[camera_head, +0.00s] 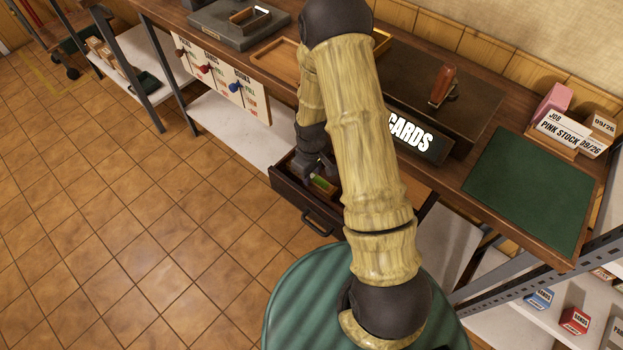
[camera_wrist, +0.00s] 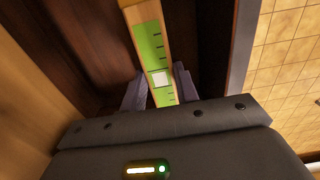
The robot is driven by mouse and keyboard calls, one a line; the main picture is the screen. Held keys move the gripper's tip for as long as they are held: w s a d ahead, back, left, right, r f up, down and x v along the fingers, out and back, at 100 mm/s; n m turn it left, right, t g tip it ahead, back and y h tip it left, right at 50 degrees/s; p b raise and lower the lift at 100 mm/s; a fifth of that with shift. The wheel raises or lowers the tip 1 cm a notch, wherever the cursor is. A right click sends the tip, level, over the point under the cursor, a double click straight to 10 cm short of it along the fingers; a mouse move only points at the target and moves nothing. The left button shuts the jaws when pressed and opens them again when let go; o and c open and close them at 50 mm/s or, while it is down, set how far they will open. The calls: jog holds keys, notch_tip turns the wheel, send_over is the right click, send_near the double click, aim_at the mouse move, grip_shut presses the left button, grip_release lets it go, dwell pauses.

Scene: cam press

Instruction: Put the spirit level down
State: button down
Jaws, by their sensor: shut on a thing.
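The spirit level (camera_wrist: 149,40) is a narrow bar with a green face, dark tick marks, a white square and tan wooden edges. In the wrist view my gripper (camera_wrist: 159,84) is shut on it, with one finger on each side. In the head view my gripper (camera_head: 318,170) reaches down into an open dark drawer (camera_head: 290,196) under the bench, and a small green part of the level (camera_head: 322,184) shows below it. Dark wooden drawer surfaces surround the level in the wrist view. I cannot tell whether the level touches the drawer floor. My arm hides part of the drawer.
The bench top (camera_head: 475,150) is above the drawer, with a CARDS sign (camera_head: 420,140), a dark box with a brown-handled tool, a green mat (camera_head: 530,190) and a wooden tray (camera_head: 277,62). A green round stool (camera_head: 300,300) stands in front. Tiled floor is clear at left.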

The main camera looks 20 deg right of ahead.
aim_at(312, 176)
jog(key=shift+f, duration=1.65)
jog(key=shift+f, duration=0.15)
jog(key=c, duration=1.1)
grip_release()
jog(key=shift+o, duration=0.2)
notch_tip(312, 176, up, 12)
jog(key=shift+f+p, duration=0.2)
jog(key=shift+p, duration=0.2)
jog(key=shift+r, duration=0.35)
jog(key=shift+r, duration=0.1)
